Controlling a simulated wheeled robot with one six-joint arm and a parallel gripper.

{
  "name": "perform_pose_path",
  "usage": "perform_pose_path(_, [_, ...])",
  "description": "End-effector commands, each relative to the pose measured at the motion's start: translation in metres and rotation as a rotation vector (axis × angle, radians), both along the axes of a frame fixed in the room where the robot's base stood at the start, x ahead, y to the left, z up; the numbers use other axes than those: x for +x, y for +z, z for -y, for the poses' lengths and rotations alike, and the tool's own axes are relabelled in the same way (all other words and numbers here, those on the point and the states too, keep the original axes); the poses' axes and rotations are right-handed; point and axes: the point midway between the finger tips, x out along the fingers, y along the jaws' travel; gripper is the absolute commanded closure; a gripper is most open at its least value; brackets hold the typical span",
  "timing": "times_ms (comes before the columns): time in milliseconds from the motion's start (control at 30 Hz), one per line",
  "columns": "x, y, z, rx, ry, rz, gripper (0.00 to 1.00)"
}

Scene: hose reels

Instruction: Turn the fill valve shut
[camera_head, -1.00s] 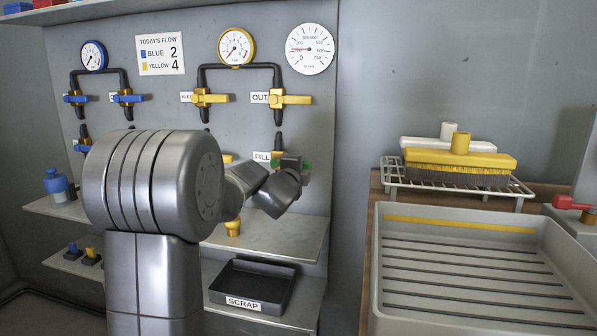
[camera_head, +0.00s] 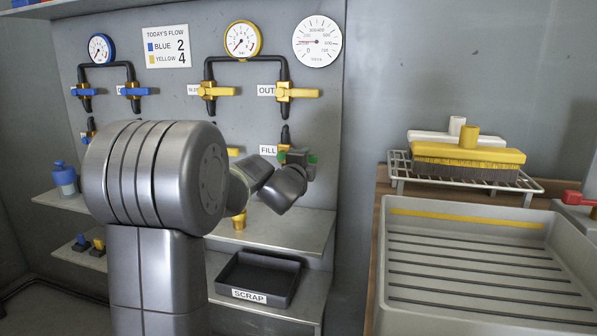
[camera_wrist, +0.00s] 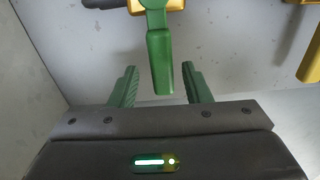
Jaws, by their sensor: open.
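The fill valve has a green lever (camera_wrist: 160,62) on a yellow body (camera_wrist: 174,5) in the wrist view. The lever points down in that picture, its end between the two green fingers of my open gripper (camera_wrist: 160,72). Gaps show on both sides, and I see no contact. In the head view my gripper (camera_head: 297,158) is at the wall panel, just right of the FILL label (camera_head: 268,150). It and my arm hide most of the valve there.
Yellow valve handles (camera_head: 303,93) sit above on the panel. Below are a shelf (camera_head: 300,232) and a black SCRAP tray (camera_head: 282,269). To the right stand a grey basin (camera_head: 560,225) and a rack with brushes (camera_head: 470,155). Another yellow part (camera_wrist: 309,60) shows at the wrist view's right edge.

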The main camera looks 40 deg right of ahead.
Motion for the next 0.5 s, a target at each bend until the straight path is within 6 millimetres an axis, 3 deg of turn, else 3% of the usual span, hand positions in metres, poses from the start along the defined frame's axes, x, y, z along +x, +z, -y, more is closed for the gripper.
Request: perform_pose_path(500, [-0.063, 0.002, -0.079, -0.001, 0.001, 0.002, 0.56])
